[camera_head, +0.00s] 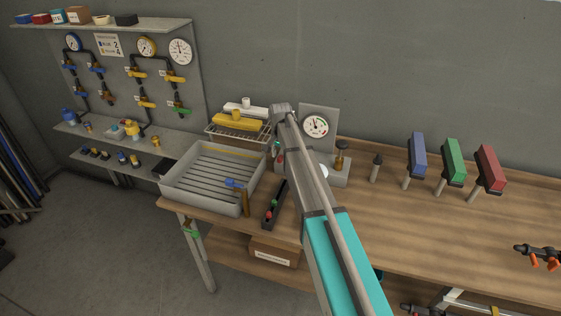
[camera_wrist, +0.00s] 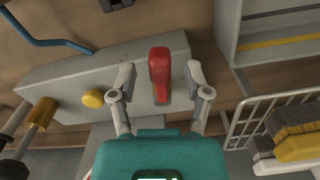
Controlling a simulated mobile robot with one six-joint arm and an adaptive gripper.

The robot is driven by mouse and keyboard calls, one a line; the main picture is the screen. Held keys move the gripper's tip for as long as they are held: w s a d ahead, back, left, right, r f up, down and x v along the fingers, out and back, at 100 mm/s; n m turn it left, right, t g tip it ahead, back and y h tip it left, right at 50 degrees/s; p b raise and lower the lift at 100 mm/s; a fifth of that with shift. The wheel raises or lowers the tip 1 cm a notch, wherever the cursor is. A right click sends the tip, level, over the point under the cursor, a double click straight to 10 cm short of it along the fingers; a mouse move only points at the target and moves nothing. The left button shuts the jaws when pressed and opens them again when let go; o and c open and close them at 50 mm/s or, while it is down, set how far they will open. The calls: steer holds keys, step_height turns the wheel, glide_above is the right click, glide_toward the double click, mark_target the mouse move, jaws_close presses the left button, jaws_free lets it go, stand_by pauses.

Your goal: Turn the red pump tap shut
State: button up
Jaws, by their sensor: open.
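The red pump tap (camera_wrist: 160,72) has an upright red lever on the side of the grey pump block (camera_wrist: 70,92) in the wrist view. My gripper (camera_wrist: 159,80) is open, with one finger on each side of the red lever. A gap shows between the lever and both fingers, so it is not gripped. In the head view my arm reaches over the bench to the pump block (camera_head: 338,172) below a white gauge (camera_head: 315,126). My arm hides much of the block and the tap there.
A yellow knob (camera_wrist: 93,98) sits on the block, left of the tap. A grey ribbed tray (camera_head: 200,203) and a wire rack (camera_head: 222,133) with yellow and white items stand to the left. Blue, green and red blocks on posts stand right. The bench's middle right is clear.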

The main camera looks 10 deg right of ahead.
steer(key=shift+f, duration=0.4)
jaws_close()
